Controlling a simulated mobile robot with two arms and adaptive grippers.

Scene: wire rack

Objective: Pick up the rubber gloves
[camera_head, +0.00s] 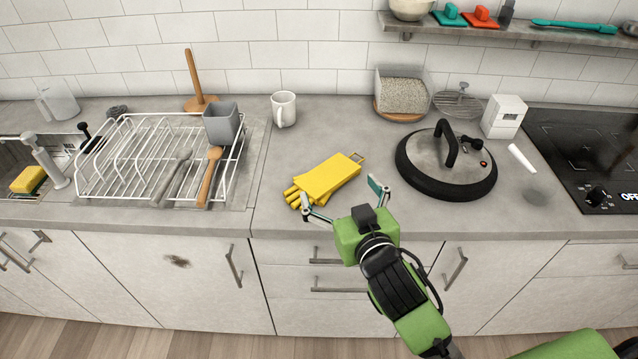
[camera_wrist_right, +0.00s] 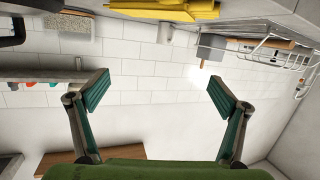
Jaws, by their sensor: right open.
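The yellow rubber gloves (camera_head: 326,179) lie flat on the grey countertop near its front edge, in the middle of the head view. Their fingers point to the lower left. My right gripper (camera_head: 346,194) is open at the counter's front edge, with one finger at each side of the near part of the gloves, and it holds nothing. In the right wrist view the gloves (camera_wrist_right: 170,9) show at the top edge, beyond the open fingers (camera_wrist_right: 158,92). My left gripper is in neither view.
A black-rimmed lid (camera_head: 423,178) lies to the right of the gloves. A white mug (camera_head: 284,109) stands behind them. A white wire rack (camera_head: 128,165) with a grey cup (camera_head: 222,124) and utensils is at left. A black cooktop (camera_head: 570,140) is at right.

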